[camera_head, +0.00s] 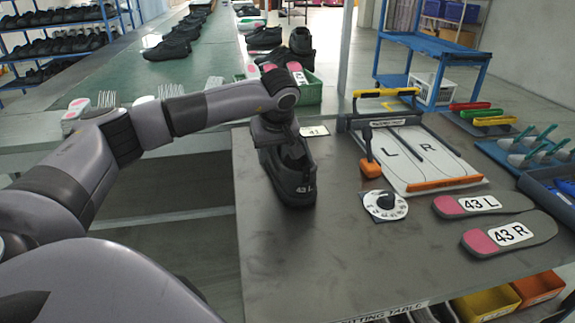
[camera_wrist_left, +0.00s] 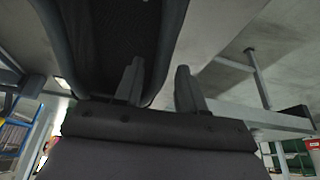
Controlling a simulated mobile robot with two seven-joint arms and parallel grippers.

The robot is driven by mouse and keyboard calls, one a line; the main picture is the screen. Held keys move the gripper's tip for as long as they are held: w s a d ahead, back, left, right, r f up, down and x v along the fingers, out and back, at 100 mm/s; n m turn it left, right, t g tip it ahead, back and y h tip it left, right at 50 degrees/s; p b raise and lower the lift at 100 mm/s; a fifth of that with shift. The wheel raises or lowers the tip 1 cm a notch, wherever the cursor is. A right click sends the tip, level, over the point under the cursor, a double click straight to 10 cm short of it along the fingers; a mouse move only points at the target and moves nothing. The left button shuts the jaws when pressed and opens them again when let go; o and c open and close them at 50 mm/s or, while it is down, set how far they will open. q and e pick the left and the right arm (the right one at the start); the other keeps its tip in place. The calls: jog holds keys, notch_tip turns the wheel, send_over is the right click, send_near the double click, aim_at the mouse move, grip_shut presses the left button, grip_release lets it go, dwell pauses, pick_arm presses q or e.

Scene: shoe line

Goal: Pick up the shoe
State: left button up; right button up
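In the left wrist view the shoe (camera_wrist_left: 105,45) fills the upper left. The two fingers of the left gripper (camera_wrist_left: 160,88) stand apart, with the shoe's side edge running between them. Whether they touch it I cannot tell. Whether the shoe rests on the table is also unclear. My right gripper is not in view.
The table (camera_head: 330,270) is clear in front of the shoe. To the right are an orange-handled tool (camera_head: 370,165), a dial (camera_head: 385,205), an L/R board (camera_head: 430,160) and insoles (camera_head: 483,203). A green conveyor (camera_head: 120,80) with black shoes runs behind.

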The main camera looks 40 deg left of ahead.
pick_arm(q)
jog(key=shift+f, duration=0.15)
grip_shut()
jog(key=shift+w, duration=0.1)
